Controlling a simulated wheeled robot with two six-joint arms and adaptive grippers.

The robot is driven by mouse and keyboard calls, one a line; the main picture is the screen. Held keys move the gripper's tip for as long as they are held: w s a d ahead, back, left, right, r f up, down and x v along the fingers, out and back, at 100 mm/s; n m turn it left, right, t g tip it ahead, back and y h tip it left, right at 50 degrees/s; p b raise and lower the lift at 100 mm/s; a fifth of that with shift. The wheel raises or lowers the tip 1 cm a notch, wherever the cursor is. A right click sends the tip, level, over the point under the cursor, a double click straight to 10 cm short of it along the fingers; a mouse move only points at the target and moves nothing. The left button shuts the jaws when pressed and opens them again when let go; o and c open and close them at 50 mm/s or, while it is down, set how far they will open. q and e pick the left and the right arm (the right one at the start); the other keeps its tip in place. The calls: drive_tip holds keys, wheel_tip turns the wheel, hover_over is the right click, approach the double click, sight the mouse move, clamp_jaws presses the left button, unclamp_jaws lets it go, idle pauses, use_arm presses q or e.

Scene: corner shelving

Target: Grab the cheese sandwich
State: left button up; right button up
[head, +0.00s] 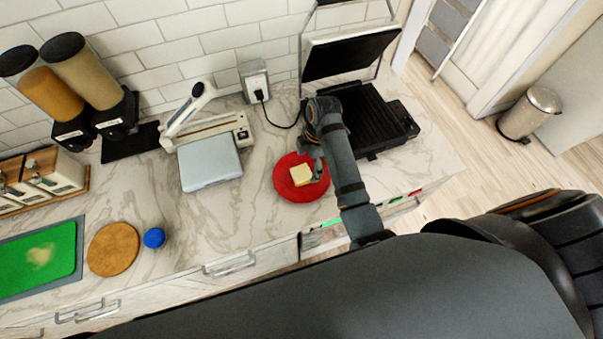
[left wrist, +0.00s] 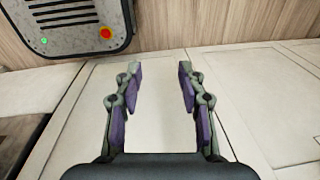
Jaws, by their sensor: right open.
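The cheese sandwich (head: 301,175) shows as a small pale yellow square on a round red plate (head: 289,190) on the counter. My right gripper (head: 314,165) is open and points down over the plate, at the right edge of the sandwich. Whether a finger touches the sandwich is too small to tell. The gripper and my right arm hide the right part of the plate. My left gripper (left wrist: 159,80) is open and empty in the left wrist view, away from the sandwich. It does not show in the head view.
An open contact grill (head: 376,115) stands right of the plate, behind my right arm. A slicer-like device with a light blue-grey block (head: 210,164) stands to the left. A round wooden board (head: 113,249) and a blue lid (head: 154,237) lie further left. Counter between them is clear.

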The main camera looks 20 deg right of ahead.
sight(302, 172)
drive_tip(key=shift+w+f, duration=0.15)
drive_tip(key=shift+w, duration=0.05)
drive_tip(key=shift+a+f+p, duration=0.55)
drive_tip(key=shift+f+p, duration=0.25)
drive_tip(key=shift+p, duration=0.05)
drive_tip(key=shift+a+f, duration=0.15)
drive_tip(key=shift+f, duration=0.5)
drive_tip(key=shift+a+f, duration=0.15)
drive_tip(key=shift+f, duration=0.85)
drive_tip(key=c, duration=1.1)
use_arm(q)
drive_tip(key=shift+w+r, duration=1.15)
use_arm(e)
drive_tip(key=shift+c, duration=1)
